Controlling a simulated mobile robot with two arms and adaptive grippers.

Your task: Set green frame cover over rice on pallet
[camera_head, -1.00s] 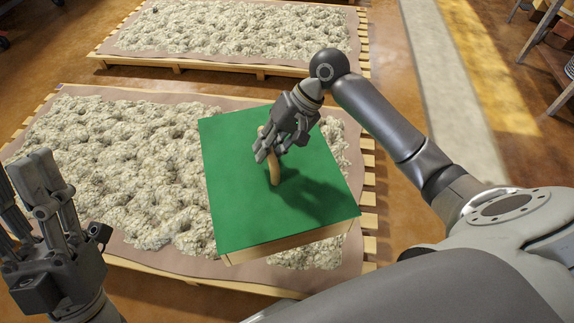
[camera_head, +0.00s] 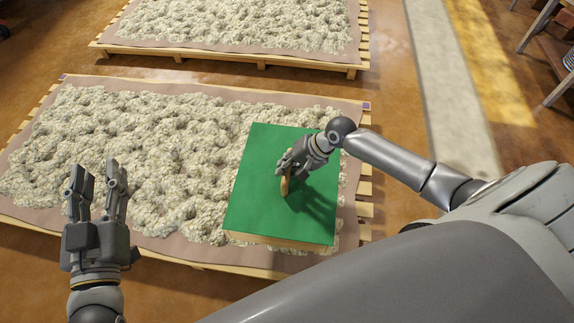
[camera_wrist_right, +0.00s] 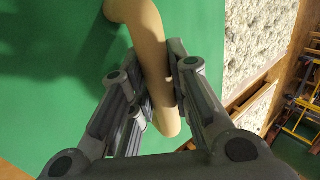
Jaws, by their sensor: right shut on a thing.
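The green frame cover (camera_head: 262,190) is a square green panel with a wooden edge and a curved wooden handle (camera_head: 285,184) on top. It is over the right part of the rice (camera_head: 140,150) on the near pallet (camera_head: 368,190). I cannot tell whether it touches the rice. My right gripper (camera_head: 288,171) is shut on the handle. In the right wrist view the handle (camera_wrist_right: 150,60) passes between the fingers (camera_wrist_right: 160,100), above the green panel (camera_wrist_right: 60,110). My left gripper (camera_head: 97,185) is open and empty over the left front of the near pallet.
The rice lies on a brown sheet (camera_head: 190,250) on the near pallet. A second pallet (camera_head: 230,60) with more rice stands behind, with a floor gap between. A shelf (camera_head: 550,50) stands at the far right. A pale floor strip (camera_head: 450,90) runs at the right.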

